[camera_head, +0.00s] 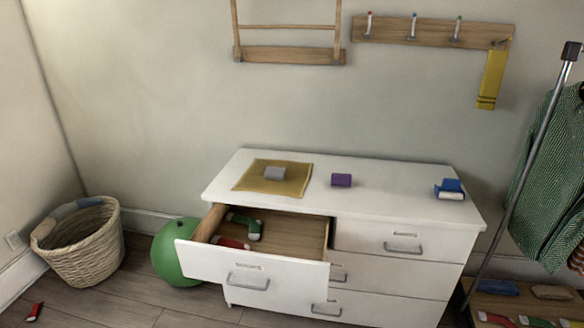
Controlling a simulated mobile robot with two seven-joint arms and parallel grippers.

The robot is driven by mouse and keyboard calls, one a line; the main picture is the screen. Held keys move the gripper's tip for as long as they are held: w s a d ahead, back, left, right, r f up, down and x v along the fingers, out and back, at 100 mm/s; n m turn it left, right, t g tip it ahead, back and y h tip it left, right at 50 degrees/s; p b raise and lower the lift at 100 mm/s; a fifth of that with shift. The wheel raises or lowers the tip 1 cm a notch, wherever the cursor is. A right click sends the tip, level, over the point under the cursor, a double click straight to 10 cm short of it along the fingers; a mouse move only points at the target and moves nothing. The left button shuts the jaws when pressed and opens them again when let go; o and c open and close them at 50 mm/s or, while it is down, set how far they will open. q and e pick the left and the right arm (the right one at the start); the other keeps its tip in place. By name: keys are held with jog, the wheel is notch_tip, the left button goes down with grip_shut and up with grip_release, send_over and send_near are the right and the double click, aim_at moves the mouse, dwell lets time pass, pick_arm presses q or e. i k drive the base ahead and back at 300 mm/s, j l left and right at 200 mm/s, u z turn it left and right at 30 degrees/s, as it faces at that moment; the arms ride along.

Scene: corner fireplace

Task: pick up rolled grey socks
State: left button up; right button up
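Neither of my grippers shows in the head view, and nothing touches the socks. A purple roll (341,180) lies to the right of the cloth, and a blue and white roll (449,189) lies near the right end of the dresser top.
The dresser's upper left drawer (252,268) is open, with red and green socks inside. A wicker basket (90,250) and a green ball (176,254) stand left. A clothes rack (520,170) stands right. Hooks (413,27) and a wooden shelf (290,55) are above.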

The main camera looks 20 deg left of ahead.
aim_at(273, 173)
jog(key=i+j+z, duration=0.2)
jog(key=j+z, duration=0.15)
jog(key=j, duration=0.3)
jog(key=i+j+z, duration=0.2)
jog(key=j, duration=0.15)
jog(key=j+z, duration=0.2)
jog(key=j, duration=0.25)
jog(key=j+z, duration=0.2)
jog(key=j, duration=0.2)
jog(key=j+z, duration=0.2)
jog(key=j, duration=0.25)
jog(key=j+z, duration=0.2)
jog(key=j, duration=0.2)
jog(key=k+j+z, duration=0.25)
jog(key=j, duration=0.15)
jog(key=j+z, duration=0.2)
jog(key=j, duration=0.25)
jog(key=k+j+z, duration=0.2)
jog(key=j, duration=0.15)
jog(key=j+z, duration=0.2)
jog(key=j, duration=0.2)
jog(key=k+j+z, duration=0.2)
jog(key=j, duration=0.2)
jog(key=j+z, duration=0.25)
jog(key=j, duration=0.2)
